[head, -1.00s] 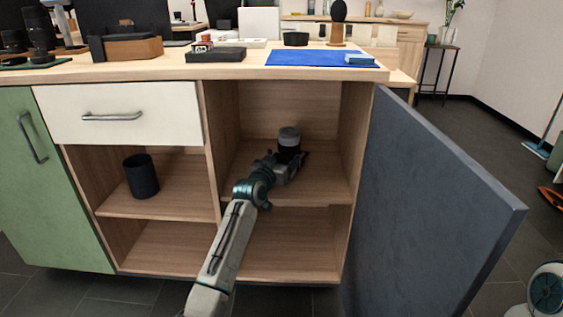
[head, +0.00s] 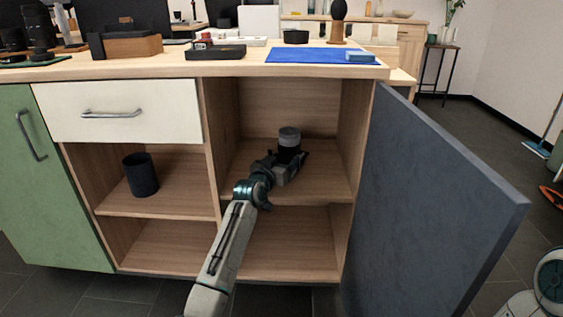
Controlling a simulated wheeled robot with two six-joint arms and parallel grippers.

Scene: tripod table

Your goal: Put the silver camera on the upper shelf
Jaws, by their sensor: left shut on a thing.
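The silver camera (head: 289,139) shows in the head view as a short upright shape with a grey top and a dark lower part. It is inside the open right compartment, at the upper shelf (head: 325,187). My left gripper (head: 289,162) reaches in from the front and is shut on the camera's lower part. The gripper and wrist hide the camera's base, so I cannot tell whether it touches the shelf. My right gripper is not in view.
The grey door (head: 432,200) stands open on the right. A partition (head: 211,150) bounds the compartment on the left. A dark cup (head: 141,175) stands in the left compartment. The upper shelf has free room on both sides of my gripper.

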